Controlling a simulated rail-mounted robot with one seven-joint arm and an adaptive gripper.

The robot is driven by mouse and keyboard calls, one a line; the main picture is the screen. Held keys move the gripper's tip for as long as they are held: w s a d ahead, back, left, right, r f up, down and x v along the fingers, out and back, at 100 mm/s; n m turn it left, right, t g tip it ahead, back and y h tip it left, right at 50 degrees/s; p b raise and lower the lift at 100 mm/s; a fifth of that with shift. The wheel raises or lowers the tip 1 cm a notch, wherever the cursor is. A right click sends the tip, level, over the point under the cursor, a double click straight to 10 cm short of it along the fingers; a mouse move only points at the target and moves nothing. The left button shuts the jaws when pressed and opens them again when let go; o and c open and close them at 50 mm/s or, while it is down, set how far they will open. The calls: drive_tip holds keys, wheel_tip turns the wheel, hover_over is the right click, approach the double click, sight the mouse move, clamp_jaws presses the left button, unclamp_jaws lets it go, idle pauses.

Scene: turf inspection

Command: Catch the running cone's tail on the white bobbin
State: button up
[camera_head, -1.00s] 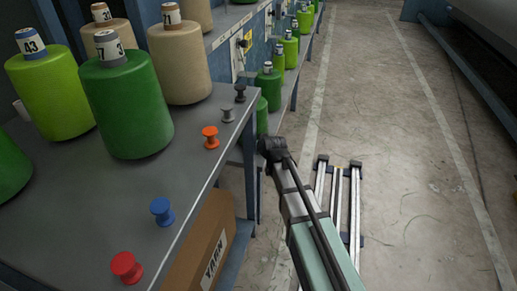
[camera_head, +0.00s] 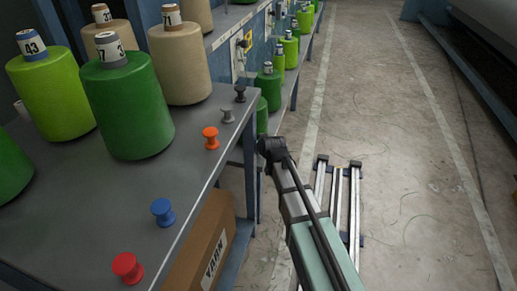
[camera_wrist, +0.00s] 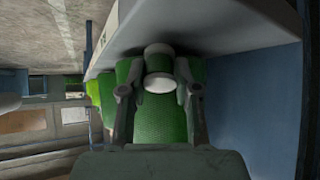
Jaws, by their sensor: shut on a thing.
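In the wrist view my gripper (camera_wrist: 159,92) is shut on a white bobbin (camera_wrist: 160,83), one finger on each side of it. The bobbin's two pale flanges show between the fingers. A dark green yarn cone (camera_wrist: 160,122) stands close behind the bobbin and fills the space between the fingers; I cannot tell whether they touch. I see no loose yarn tail. In the head view my gripper and the white bobbin are hidden beyond the arm's dark joint, near green cones (camera_head: 268,88) on the rack.
Red (camera_head: 127,267), blue (camera_head: 162,211), orange (camera_head: 211,138), grey and black bobbins stand along the shelf edge, with large numbered cones (camera_head: 126,105) behind. A yarn box (camera_head: 205,250) sits below. A grey shelf (camera_wrist: 220,35) overhangs the gripper.

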drive_tip(key=shift+s+d+p, duration=0.1)
drive_tip(key=shift+s+d, duration=0.2)
drive_tip(key=shift+s, duration=0.5)
drive_tip(key=shift+s+d+p, duration=0.1)
drive_tip(key=shift+s+d, duration=0.15)
drive_tip(key=shift+s, duration=0.5)
drive_tip(key=shift+s+d+p, duration=0.1)
drive_tip(key=shift+s+d, duration=0.2)
drive_tip(key=shift+s, duration=0.5)
